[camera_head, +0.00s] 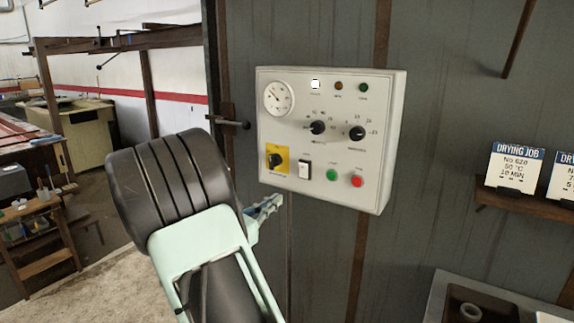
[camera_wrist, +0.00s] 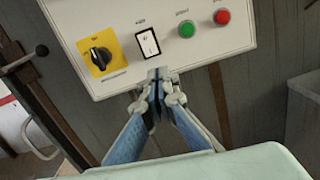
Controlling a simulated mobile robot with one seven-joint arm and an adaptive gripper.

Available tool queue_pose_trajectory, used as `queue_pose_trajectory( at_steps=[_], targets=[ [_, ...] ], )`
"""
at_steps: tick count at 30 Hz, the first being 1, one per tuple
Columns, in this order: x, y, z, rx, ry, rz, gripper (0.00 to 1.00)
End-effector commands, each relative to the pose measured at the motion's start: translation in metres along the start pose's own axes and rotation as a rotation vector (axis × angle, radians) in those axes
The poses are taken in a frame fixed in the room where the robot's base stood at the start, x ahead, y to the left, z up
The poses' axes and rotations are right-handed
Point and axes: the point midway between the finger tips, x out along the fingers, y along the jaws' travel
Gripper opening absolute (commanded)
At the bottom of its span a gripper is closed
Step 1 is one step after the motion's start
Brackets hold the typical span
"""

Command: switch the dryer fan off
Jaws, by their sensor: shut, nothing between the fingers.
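The control panel (camera_head: 325,100) is a pale box on a grey wall. Along its bottom row are a black rotary knob on a yellow plate (camera_head: 277,160), a white rocker switch (camera_head: 304,170), a green button (camera_head: 332,175) and a red button (camera_head: 357,181). The wrist view shows the same row: yellow-plate knob (camera_wrist: 101,57), rocker switch (camera_wrist: 148,43), green button (camera_wrist: 187,29), red button (camera_wrist: 222,17). My gripper (camera_head: 277,201) is shut and empty, just below the panel's bottom edge. In the wrist view its fingertips (camera_wrist: 157,74) lie just below the rocker switch. Small labels are unreadable.
The panel also carries a gauge (camera_head: 279,97), two upper knobs (camera_head: 318,128) (camera_head: 357,132) and small lamps, one lit white (camera_head: 315,84). A door handle (camera_head: 234,123) sticks out at left. A shelf (camera_head: 525,202) with drying-job cards (camera_head: 515,168) is at right.

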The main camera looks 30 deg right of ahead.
Motion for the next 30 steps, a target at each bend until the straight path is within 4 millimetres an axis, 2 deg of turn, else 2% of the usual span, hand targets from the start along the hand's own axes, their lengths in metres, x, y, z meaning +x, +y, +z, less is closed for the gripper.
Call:
queue_pose_trajectory(
  at_steps=[6,19,23,30],
  targets=[
    [0.001,0.008,0.015,-0.073,-0.074,0.036,0.0],
    [0.007,0.009,0.017,-0.073,-0.076,0.036,0.0],
    [0.024,0.008,0.018,-0.074,-0.076,0.033,0.0],
    [0.075,0.01,0.023,-0.074,-0.076,0.032,0.0]
  ],
)
